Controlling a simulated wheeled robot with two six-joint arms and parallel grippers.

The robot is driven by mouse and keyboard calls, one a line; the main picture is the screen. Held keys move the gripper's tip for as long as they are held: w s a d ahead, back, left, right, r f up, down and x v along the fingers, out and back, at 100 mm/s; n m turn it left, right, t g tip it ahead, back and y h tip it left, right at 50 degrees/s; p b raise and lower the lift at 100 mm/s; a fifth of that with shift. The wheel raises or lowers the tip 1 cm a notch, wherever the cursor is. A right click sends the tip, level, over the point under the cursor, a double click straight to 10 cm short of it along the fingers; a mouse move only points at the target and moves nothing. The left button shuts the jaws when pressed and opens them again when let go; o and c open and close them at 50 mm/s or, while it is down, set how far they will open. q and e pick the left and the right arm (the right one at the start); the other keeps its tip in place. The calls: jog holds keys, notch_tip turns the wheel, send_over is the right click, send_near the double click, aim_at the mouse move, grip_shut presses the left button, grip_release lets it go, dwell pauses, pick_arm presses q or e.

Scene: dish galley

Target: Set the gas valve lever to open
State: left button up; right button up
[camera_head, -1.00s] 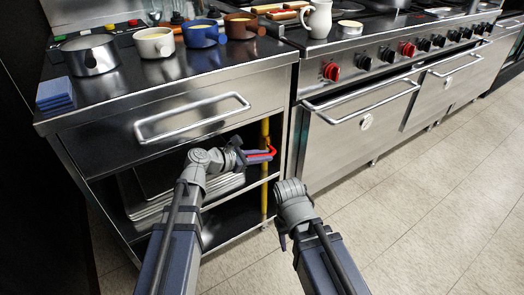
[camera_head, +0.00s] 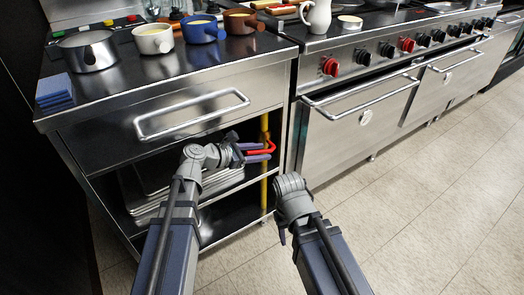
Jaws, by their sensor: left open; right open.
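The gas valve lever (camera_head: 272,147) is red and sits on a vertical yellow gas pipe (camera_head: 264,190) at the right side of the open shelf bay. My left gripper (camera_head: 262,152) is open at the lever. Its bluish fingers lie very close to the red part and overlap it in the picture. I cannot tell whether they touch it. The lever's far end and its pivot are partly hidden by the gripper. My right gripper (camera_head: 282,236) is low in front of the range, apart from the lever and pointing down; its fingers are mostly hidden.
A steel counter with a drawer handle (camera_head: 192,114) overhangs the bay. Trays (camera_head: 148,195) lie on the shelf left of the pipe. Pots and mugs (camera_head: 153,38) stand on top. The range's oven door handle (camera_head: 365,95) is to the right. The tiled floor (camera_head: 440,200) is clear.

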pick_arm(q)
jog(key=p+v, duration=0.2)
jog(key=v, duration=0.4)
jog(key=shift+s+a+r, duration=0.2)
jog(key=shift+a, duration=0.05)
pick_arm(e)
notch_tip(320, 180, up, 2)
jog(key=shift+r, duration=0.2)
